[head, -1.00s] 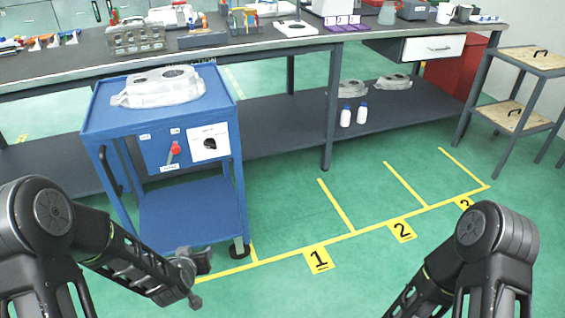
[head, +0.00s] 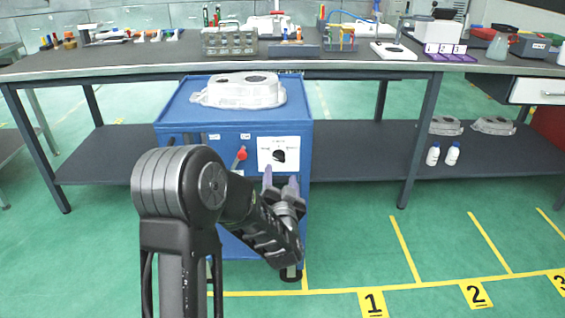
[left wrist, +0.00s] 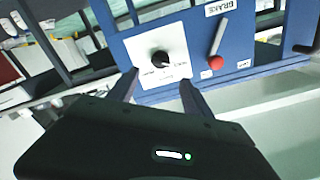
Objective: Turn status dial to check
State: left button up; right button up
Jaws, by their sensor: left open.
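The status dial (head: 279,156) is a black knob on a white plate (head: 263,143) on the front panel of the blue cart (head: 217,117). The dial also shows in the left wrist view (left wrist: 161,59), upper middle, with labels on the plate too small to read. I cannot tell clearly which label it points at. My left gripper (head: 281,182) is open and empty, just below and in front of the dial. In the left wrist view its two fingers (left wrist: 159,86) point toward the dial, one on either side, apart from it. My right gripper is out of view.
A red-knobbed lever (head: 241,153) sits beside the dial plate; its knob also shows in the left wrist view (left wrist: 216,62). A grey casting (head: 240,92) lies on the cart top. A long workbench (head: 350,67) stands behind. Green floor is free at right.

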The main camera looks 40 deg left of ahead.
aim_at(280, 159)
pick_arm(q)
jog(key=shift+w+a, duration=0.1)
jog(key=b+x, duration=0.1)
jog(key=x, duration=0.6)
jog(key=shift+w+a, duration=0.2)
grip_shut()
dwell(0.4)
